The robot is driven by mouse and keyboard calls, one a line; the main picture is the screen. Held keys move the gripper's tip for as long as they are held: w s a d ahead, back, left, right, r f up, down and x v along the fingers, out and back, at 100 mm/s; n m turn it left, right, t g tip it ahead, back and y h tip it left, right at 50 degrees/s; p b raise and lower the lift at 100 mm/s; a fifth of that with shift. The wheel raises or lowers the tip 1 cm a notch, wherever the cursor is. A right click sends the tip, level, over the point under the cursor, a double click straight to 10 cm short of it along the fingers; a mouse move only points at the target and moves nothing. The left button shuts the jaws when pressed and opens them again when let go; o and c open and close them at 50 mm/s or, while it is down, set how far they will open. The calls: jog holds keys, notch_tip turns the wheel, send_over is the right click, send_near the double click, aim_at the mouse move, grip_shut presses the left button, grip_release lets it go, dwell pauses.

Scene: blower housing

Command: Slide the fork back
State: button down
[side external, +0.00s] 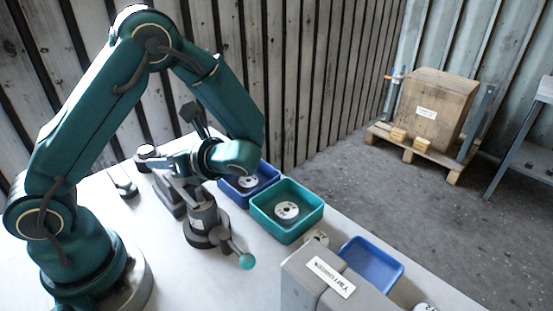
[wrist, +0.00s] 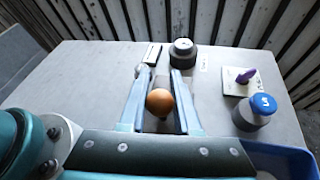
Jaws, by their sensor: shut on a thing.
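My gripper reaches left from the wrist in the side view (side external: 180,163), low over the grey table. In the wrist view its two long blue-grey fingers (wrist: 158,80) lie on either side of a brown ball knob (wrist: 160,102) and a grey part beyond it. My gripper is shut on this knobbed part. I take it to be the fork, but its shape is mostly hidden between the fingers. A grey block (side external: 168,196) shows below the gripper in the side view.
A dark cylinder (wrist: 183,52) stands just beyond the fingertips. A blue-capped pot (wrist: 262,104) and a plate with a purple knob (wrist: 246,76) stand to the right. In the side view, a lever with a teal ball (side external: 246,261) and a teal bin (side external: 300,225) stand nearby.

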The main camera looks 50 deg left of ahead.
jog(key=shift+a, duration=2.6)
jog(key=c, duration=0.6)
grip_release()
jog(key=shift+d, duration=0.1)
jog(key=shift+v, duration=2.5)
jog(key=shift+r, duration=0.1)
